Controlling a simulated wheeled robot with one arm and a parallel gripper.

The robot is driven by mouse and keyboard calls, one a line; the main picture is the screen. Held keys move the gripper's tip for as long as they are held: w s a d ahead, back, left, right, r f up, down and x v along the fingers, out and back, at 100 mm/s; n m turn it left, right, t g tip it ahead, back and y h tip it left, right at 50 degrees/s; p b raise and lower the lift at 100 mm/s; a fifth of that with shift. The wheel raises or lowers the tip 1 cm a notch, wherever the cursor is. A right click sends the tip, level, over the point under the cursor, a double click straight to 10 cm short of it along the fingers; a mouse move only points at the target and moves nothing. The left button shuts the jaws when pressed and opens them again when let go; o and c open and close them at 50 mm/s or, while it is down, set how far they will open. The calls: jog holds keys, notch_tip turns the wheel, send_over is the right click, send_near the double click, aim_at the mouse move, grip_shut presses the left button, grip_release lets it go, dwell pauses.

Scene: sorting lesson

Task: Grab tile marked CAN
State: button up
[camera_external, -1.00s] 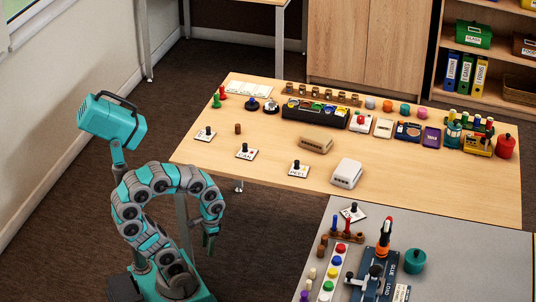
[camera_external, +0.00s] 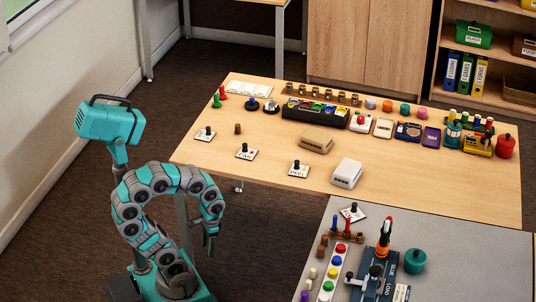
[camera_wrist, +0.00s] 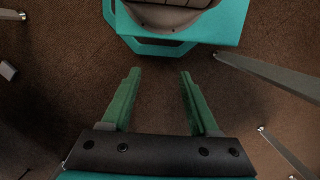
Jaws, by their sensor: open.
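The tile marked CAN (camera_external: 245,154) is a white square with a black knob, lying on the near left part of the wooden table (camera_external: 400,198) in the external view. My gripper (camera_external: 210,245) hangs low in front of the table's near edge, below and left of the tile and well apart from it. In the wrist view my gripper (camera_wrist: 158,75) shows two green fingers spread apart with nothing between them. That view shows brown floor and part of my base, and no tile.
Similar knobbed tiles lie on the table, one to the left (camera_external: 205,134) and one to the right (camera_external: 299,169). A brown peg (camera_external: 238,129) stands behind the CAN tile. A tan box (camera_external: 316,140) and a white box (camera_external: 346,174) stand to the right. A grey table (camera_external: 460,265) fills the lower right.

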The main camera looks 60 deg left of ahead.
notch_tip(320, 180, up, 30)
jog(key=f+t, duration=0.1)
jog(key=t, duration=0.5)
send_over(244, 144)
jog(key=s, duration=0.3)
jog(key=shift+m, duration=0.3)
jog(key=shift+b+x, duration=0.6)
jog(key=shift+x, duration=2.95)
jog(key=shift+w+r, duration=0.1)
jog(key=shift+w, duration=0.05)
grip_shut()
